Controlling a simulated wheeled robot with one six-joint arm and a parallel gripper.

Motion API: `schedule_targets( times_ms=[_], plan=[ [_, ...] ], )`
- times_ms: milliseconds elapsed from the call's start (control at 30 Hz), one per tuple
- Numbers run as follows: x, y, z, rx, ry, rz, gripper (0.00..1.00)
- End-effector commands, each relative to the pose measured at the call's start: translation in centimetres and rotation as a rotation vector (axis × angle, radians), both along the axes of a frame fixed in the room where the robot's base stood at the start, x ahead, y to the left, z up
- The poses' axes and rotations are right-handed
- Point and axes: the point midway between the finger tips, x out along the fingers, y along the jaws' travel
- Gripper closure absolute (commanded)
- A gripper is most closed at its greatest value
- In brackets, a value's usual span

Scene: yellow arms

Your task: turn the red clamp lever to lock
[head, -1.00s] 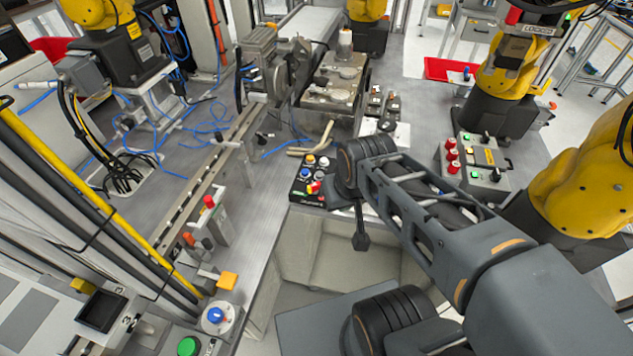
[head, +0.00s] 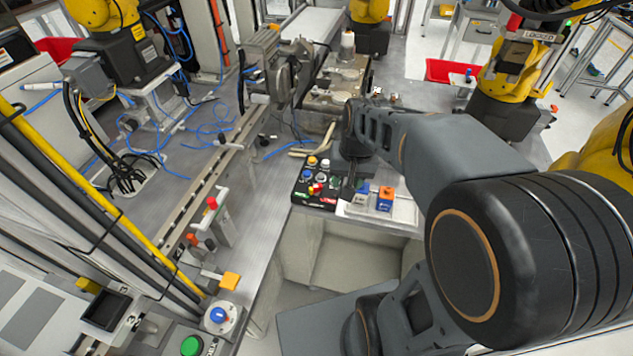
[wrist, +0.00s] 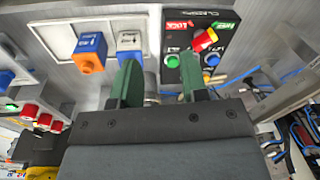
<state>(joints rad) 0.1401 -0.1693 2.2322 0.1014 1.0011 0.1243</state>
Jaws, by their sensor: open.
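The red clamp lever (head: 315,188) is on a black control box (head: 300,190) at the front of the bench. In the wrist view the lever (wrist: 205,40) has a red grip and lies near the green label, on the far side from the red LOCK label (wrist: 177,25). My gripper (wrist: 160,72) is open and empty, its two green fingers apart. The right finger overlaps the control box near its buttons, and the lever lies ahead and to the right of it. In the head view my gripper (head: 349,186) is just right of the box, partly hidden by my arm.
A white plate (head: 405,212) right of the box carries a blue module (head: 361,187) and an orange-and-blue module (head: 385,198). The box also has a green button (wrist: 173,61) and a blue button (wrist: 212,60). Bare bench (head: 255,215) lies left of the box.

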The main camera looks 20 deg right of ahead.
Motion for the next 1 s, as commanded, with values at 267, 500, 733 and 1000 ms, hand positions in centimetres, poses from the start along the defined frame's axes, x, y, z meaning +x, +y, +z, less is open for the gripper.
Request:
schedule_targets(
  times_ms=[267, 500, 733, 1000],
  plan=[
    [8.1, -1.3, 1.8, 0.229, 0.271, -0.652, 0.6],
    [8.6, -0.1, 4.4, 0.283, 0.382, -0.921, 0.6],
    [8.2, 0.8, 2.5, 0.278, 0.405, -0.969, 0.6],
    [7.7, 2.7, -2.3, 0.276, 0.403, -0.967, 0.6]
  ],
)
